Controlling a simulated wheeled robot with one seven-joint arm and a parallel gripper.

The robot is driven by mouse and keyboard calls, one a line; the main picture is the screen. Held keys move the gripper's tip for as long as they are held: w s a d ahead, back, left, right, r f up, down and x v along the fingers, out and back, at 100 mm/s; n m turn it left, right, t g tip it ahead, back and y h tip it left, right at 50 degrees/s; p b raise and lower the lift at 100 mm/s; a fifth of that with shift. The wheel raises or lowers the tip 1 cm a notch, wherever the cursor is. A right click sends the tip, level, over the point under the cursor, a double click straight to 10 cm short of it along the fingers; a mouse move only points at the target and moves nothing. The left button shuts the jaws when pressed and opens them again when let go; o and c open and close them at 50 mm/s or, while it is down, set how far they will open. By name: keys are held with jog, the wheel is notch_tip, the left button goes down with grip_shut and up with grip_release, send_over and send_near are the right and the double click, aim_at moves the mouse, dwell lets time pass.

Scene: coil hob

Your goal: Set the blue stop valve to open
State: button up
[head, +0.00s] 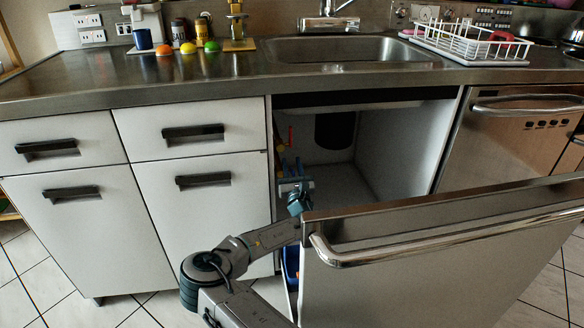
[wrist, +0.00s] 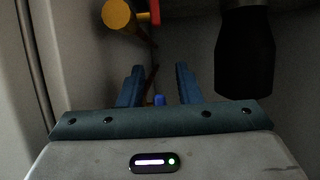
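The blue stop valve (wrist: 159,100) shows as a small blue piece low between my fingers in the wrist view. Most of it is hidden behind my gripper body, so I cannot tell its handle's angle or whether a finger touches it. My gripper (wrist: 160,67) is open, with its two blue fingers apart and a dark thin pipe or rod visible between them. In the head view my gripper (head: 292,168) reaches into the left side of the open cabinet under the sink. The blue valve cannot be told apart from my blue gripper there.
A yellow round part (wrist: 117,14) and a red part (wrist: 154,12) sit above the fingers. A black cylinder (wrist: 244,55) hangs to the right; it also shows in the head view (head: 334,130). The cabinet's left wall is close. An open white door (head: 440,265) stands right of my arm.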

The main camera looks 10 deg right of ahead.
jog(key=shift+c, duration=0.3)
grip_shut()
